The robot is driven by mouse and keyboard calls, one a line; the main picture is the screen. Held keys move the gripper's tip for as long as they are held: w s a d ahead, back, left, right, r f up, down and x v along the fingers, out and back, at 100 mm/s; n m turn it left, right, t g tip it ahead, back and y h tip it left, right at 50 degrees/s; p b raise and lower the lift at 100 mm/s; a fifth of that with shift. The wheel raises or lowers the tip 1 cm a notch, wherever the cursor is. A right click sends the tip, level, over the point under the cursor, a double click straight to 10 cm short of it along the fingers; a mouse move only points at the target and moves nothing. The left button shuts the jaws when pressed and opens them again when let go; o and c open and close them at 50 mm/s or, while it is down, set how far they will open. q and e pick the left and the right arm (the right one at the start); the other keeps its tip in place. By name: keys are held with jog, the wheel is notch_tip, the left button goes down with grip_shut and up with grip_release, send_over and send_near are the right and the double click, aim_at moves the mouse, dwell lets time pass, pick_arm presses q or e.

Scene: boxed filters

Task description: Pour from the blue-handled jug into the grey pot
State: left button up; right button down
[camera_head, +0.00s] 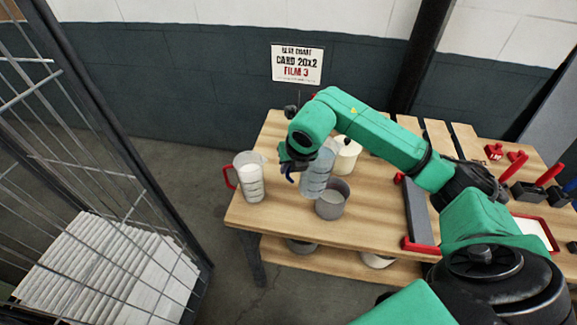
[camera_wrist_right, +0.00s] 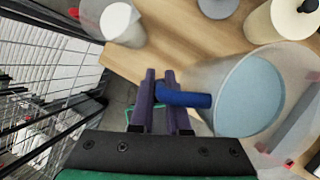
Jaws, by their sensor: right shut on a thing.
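The blue-handled jug (camera_head: 317,174) is clear with pale blue contents. My right gripper (camera_head: 290,167) is shut on its blue handle, at the jug's left. In the right wrist view the purple fingers (camera_wrist_right: 166,103) close on the handle (camera_wrist_right: 188,98), and the jug (camera_wrist_right: 226,82) leans to the right with blue liquid inside. The grey pot (camera_head: 333,205) stands on the table just right of and in front of the jug. The jug's lower part overlaps the pot's left rim in the head view; I cannot tell whether they touch. My left gripper is not in view.
A red-handled jug (camera_head: 249,178) with white contents stands at the table's left end. A cream lidded canister (camera_head: 347,156) is behind the pot. A dark tray with red ends (camera_head: 418,212) lies to the right. A wire cage (camera_head: 100,150) is at far left.

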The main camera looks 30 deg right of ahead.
jog(key=shift+s+a+r+y+b, duration=0.2)
jog(key=shift+r+y+b, duration=0.1)
jog(key=shift+r+b, duration=0.25)
jog(key=shift+r, duration=0.1)
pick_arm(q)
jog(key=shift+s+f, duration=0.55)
pick_arm(e)
jog(key=shift+s+r+m, duration=0.2)
jog(key=shift+m, duration=0.1)
jog(key=shift+w, duration=0.15)
